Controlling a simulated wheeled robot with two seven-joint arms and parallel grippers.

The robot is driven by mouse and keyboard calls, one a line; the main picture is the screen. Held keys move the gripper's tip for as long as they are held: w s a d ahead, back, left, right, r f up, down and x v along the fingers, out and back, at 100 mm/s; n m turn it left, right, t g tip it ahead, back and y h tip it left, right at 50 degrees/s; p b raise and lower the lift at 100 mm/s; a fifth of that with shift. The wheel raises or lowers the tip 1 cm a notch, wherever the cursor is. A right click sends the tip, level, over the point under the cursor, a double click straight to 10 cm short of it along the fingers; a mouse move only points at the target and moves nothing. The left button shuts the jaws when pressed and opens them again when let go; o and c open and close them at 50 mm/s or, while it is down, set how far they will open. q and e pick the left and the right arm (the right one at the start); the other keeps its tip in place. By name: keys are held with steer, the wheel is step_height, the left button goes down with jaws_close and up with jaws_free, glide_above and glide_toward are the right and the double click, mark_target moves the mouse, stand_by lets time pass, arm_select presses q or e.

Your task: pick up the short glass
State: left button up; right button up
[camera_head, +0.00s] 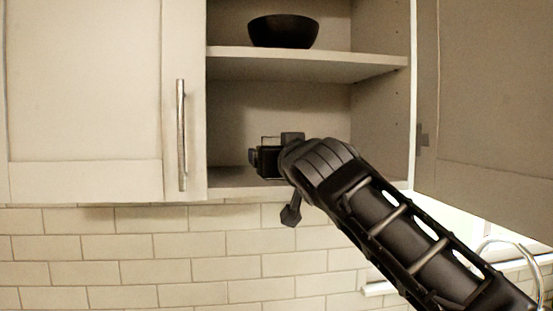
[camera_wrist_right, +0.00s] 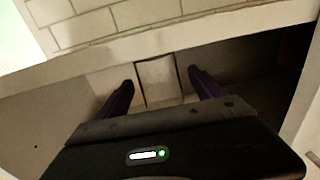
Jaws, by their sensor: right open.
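The short glass (camera_wrist_right: 158,80) is clear with dark outlines and stands on the lower shelf of the open cabinet. In the head view only its upper part (camera_head: 270,140) shows above my gripper; the rest is hidden. My right gripper (camera_head: 266,160) reaches into the cabinet from the right. In the right wrist view my right gripper (camera_wrist_right: 160,82) is open, with one finger on each side of the glass. Small gaps show between the fingers and the glass. My left gripper is not in view.
A dark bowl (camera_head: 283,31) sits on the upper shelf (camera_head: 300,64), above my gripper. A closed cabinet door (camera_head: 85,90) is at the left, and an open door (camera_head: 490,100) at the right. The lower shelf's front edge (camera_head: 235,193) runs below my gripper. A faucet (camera_head: 515,248) is at lower right.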

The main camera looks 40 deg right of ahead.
steer(key=shift+c, duration=0.5)
jaws_close()
stand_by(0.8)
